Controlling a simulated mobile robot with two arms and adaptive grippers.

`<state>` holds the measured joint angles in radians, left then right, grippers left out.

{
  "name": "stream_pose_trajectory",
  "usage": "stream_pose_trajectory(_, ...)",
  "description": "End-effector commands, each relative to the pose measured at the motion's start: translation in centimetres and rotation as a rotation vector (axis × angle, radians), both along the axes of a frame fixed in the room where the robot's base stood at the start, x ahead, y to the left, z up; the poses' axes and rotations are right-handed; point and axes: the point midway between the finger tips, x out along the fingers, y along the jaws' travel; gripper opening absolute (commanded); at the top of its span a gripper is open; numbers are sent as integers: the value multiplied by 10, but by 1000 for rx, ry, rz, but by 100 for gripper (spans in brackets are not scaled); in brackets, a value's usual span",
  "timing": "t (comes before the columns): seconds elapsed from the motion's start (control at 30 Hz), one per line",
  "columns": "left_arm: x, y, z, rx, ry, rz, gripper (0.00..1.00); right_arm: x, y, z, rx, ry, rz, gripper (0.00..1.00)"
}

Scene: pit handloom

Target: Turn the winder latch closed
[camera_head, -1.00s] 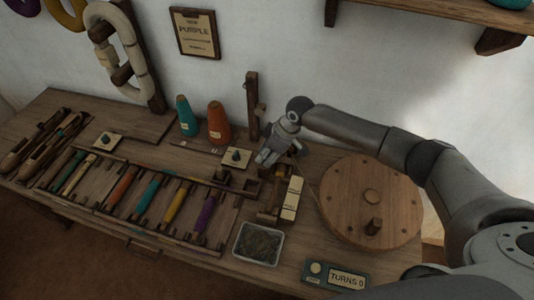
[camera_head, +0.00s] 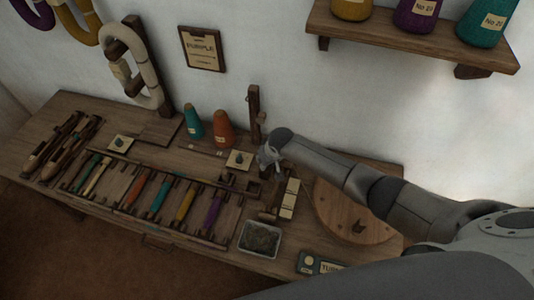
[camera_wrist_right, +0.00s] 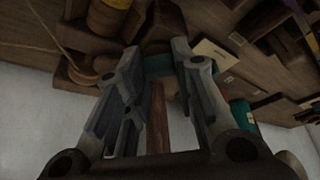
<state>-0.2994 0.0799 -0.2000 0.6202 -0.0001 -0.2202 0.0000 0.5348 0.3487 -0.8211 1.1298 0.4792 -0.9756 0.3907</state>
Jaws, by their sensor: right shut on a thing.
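The wooden winder (camera_head: 270,205) stands on the bench left of the large round wooden wheel (camera_head: 340,215). My right gripper (camera_head: 268,172) points down at the back end of the winder, just in front of an upright wooden post (camera_head: 254,105). In the right wrist view, the gripper (camera_wrist_right: 158,60) has its fingers closed about a small part at the winder. I take this part to be the latch, but the fingers mostly hide it and its angle cannot be told. A teal piece (camera_wrist_right: 158,66) shows between the fingertips. My left gripper is out of view.
A teal cone (camera_head: 194,122) and an orange cone (camera_head: 223,130) stand left of the post. A grey tray (camera_head: 259,238) and a turns counter (camera_head: 320,264) are at the bench front. A rack with several coloured bobbins (camera_head: 160,193) fills the left middle.

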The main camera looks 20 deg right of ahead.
Motion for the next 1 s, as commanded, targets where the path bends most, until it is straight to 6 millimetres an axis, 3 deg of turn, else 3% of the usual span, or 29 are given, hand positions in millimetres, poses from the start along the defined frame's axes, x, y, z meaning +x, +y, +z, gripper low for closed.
stream_pose_trajectory(0.03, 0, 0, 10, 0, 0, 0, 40, -1, 3, 4, 4, 3, -46, 1)
stream_pose_trajectory(0.33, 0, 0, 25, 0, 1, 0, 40, -1, 4, 2, 4, 3, -330, 1)
stream_pose_trajectory(0.7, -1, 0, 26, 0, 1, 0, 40, 1, 5, 0, 2, 0, -626, 1)
stream_pose_trajectory(1.0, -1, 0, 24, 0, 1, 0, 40, 2, 4, 0, 0, -1, -755, 1)
